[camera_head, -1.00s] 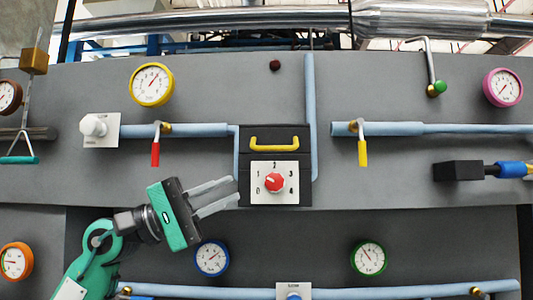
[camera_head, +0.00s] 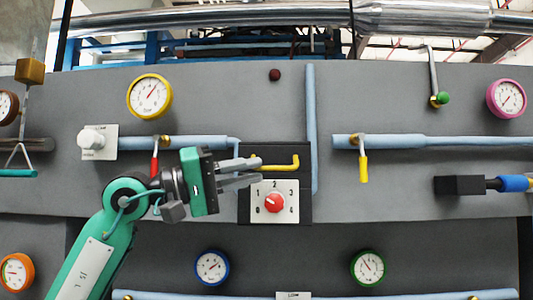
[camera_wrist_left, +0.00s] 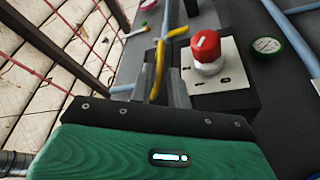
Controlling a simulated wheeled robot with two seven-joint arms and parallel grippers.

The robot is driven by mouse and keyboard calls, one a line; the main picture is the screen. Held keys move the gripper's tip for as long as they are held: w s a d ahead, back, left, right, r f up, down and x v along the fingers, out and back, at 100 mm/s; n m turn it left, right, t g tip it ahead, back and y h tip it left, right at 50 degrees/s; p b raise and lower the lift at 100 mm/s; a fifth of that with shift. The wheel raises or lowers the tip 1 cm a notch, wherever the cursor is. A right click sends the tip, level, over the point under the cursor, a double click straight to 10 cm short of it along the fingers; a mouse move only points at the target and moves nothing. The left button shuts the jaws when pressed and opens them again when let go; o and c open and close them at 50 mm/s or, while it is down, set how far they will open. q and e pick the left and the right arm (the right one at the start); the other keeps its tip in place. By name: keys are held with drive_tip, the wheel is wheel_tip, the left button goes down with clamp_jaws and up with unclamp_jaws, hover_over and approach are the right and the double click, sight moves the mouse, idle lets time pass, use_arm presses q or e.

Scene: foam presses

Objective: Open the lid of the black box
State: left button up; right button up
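The black box (camera_head: 276,152) is mounted on the grey panel, with its lid closed as far as I can see. A yellow handle (camera_head: 285,168) sits on its upper part; below it is a white plate with a red knob (camera_head: 274,203). My left gripper (camera_head: 259,168) comes in from the left at the handle's left end, which the fingers partly hide. In the left wrist view the yellow handle (camera_wrist_left: 159,68) lies between the two fingers (camera_wrist_left: 162,85). The fingers look apart, around the handle; contact is not clear. My right gripper is not in view.
A red-handled valve (camera_head: 155,163) and a white knob (camera_head: 92,140) are left of the box, near my arm. A yellow-handled valve (camera_head: 363,168) and a black connector block (camera_head: 459,185) are to the right. Light-blue pipes run along the panel beside the box.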

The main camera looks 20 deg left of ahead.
sight(266, 168)
use_arm(q)
drive_tip(key=shift+p+x, duration=0.65)
drive_tip(key=shift+x, duration=1.3)
clamp_jaws()
